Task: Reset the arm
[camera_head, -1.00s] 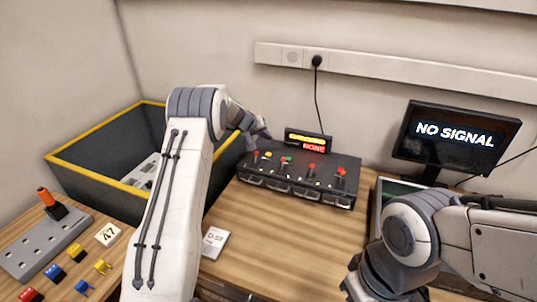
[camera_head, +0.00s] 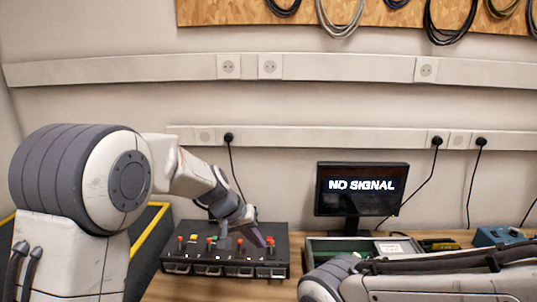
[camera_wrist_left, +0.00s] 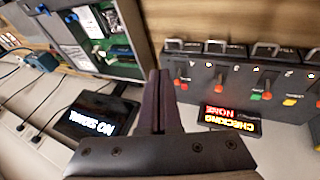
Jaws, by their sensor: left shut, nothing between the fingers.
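A monitor (camera_head: 361,189) reading "NO SIGNAL" stands behind the desk's middle. A tray (camera_head: 315,245) with parts lies in front of it. A dark bin with a yellow rim (camera_head: 150,230) is at the left. Cables hang from wall sockets and a board above.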

